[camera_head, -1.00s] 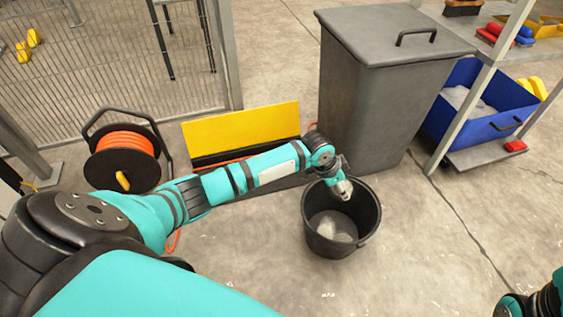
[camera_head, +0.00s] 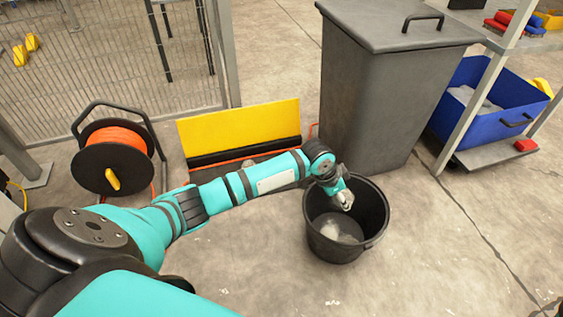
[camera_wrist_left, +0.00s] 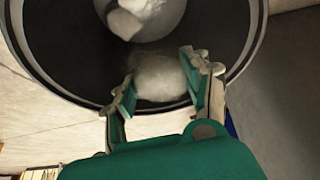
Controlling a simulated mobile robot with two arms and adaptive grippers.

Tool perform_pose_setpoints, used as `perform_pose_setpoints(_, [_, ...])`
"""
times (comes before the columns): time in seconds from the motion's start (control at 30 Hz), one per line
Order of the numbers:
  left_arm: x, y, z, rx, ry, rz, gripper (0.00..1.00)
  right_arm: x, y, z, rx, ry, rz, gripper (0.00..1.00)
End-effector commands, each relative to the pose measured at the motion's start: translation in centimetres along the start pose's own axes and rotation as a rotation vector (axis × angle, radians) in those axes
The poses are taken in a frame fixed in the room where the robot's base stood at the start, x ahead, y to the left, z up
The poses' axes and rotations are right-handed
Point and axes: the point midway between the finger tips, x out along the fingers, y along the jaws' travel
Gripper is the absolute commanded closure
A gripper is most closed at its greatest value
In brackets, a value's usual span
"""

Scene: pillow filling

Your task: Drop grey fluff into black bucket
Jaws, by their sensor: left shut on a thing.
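The black bucket (camera_head: 328,246) stands on the concrete floor in front of the grey bin. My left gripper (camera_head: 347,204) points down over its mouth. In the left wrist view, my left gripper (camera_wrist_left: 164,88) is shut on a pale clump of grey fluff (camera_wrist_left: 160,78), with one finger on each side. Another pale clump of fluff (camera_wrist_left: 140,8) lies on the bucket's bottom, and pale fluff (camera_head: 338,228) also shows inside the bucket in the head view. The bucket's dark wall (camera_wrist_left: 68,45) surrounds the gripper's view. My right gripper is out of view.
A tall grey lidded bin (camera_head: 375,105) stands close behind the bucket. A blue crate (camera_head: 478,128) with pale fluff is at the right under a shelf. An orange cable reel (camera_head: 118,158) and a yellow board (camera_head: 240,127) are at the left. The floor right of the bucket is clear.

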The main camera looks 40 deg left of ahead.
Motion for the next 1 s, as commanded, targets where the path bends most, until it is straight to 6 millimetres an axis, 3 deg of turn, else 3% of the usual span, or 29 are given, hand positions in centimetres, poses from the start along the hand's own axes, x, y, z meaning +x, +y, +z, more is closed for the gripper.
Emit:
perform_pose_setpoints(0.17, [-0.1,0.0,0.0,0.000,0.000,0.000,0.64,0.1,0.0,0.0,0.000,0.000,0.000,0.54])
perform_pose_setpoints(0.2, [-0.1,0.0,0.0,0.000,0.000,0.000,0.46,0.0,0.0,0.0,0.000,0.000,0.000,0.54])
perform_pose_setpoints(0.37, [-0.1,0.0,0.0,0.000,0.000,0.000,0.25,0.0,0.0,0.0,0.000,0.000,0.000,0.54])
perform_pose_setpoints(0.73, [-0.6,-0.1,0.0,-0.001,-0.001,-0.001,0.24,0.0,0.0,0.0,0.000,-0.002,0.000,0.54])
perform_pose_setpoints(1.0, [-5.6,-0.1,0.0,0.002,0.001,-0.002,0.24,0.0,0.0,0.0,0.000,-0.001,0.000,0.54])
